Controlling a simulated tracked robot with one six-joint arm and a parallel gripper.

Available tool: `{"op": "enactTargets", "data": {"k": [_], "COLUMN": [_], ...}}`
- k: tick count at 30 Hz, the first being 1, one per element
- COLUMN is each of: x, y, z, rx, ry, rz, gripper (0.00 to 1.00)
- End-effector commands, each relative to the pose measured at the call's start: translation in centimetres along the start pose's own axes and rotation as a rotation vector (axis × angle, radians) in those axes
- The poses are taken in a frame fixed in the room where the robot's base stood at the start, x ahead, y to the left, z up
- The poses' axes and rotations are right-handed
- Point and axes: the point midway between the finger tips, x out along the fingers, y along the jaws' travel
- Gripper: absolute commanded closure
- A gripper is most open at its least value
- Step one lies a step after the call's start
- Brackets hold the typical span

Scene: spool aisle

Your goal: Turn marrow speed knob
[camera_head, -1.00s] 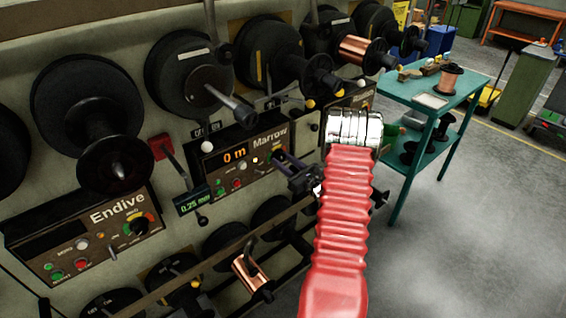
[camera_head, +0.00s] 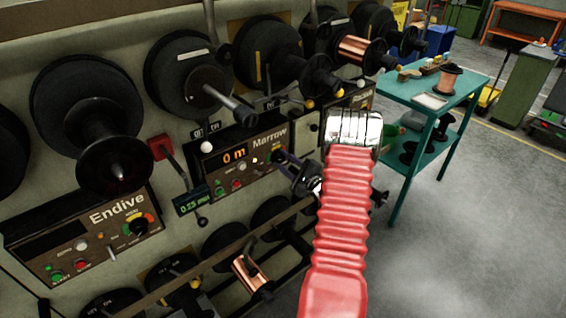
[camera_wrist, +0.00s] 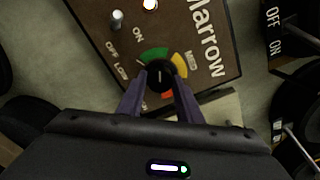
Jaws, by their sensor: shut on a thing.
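The Marrow panel (camera_head: 228,165) is a brown box on the machine wall with an orange "0 m" display. In the wrist view the Marrow panel (camera_wrist: 215,60) shows tilted. Its black speed knob (camera_wrist: 160,75) has a green, yellow and red scale around it. My gripper (camera_wrist: 160,88) is shut on the knob, one finger on each side. In the head view my gripper (camera_head: 281,157) reaches the right end of the panel and hides the knob there. The knob's white pointer line shows faintly in the wrist view.
The Endive panel (camera_head: 95,235) is at the lower left. Black spools (camera_head: 188,70) stick out above the panels.

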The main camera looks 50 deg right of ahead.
Motion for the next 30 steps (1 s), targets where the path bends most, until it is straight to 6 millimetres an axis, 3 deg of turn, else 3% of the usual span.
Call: {"op": "enactTargets", "data": {"k": [10, 26, 27, 30], "x": [0.03, 0.03, 0.03, 0.04], "y": [0.31, 0.46, 0.47, 0.43], "z": [0.16, 0.21, 0.21, 0.19], "rx": [-0.188, -0.224, -0.224, -0.224], "ry": [-0.004, -0.005, -0.005, -0.004], "rz": [0.006, 0.008, 0.008, 0.008], "gripper": [0.9, 0.9, 0.67, 0.6]}}
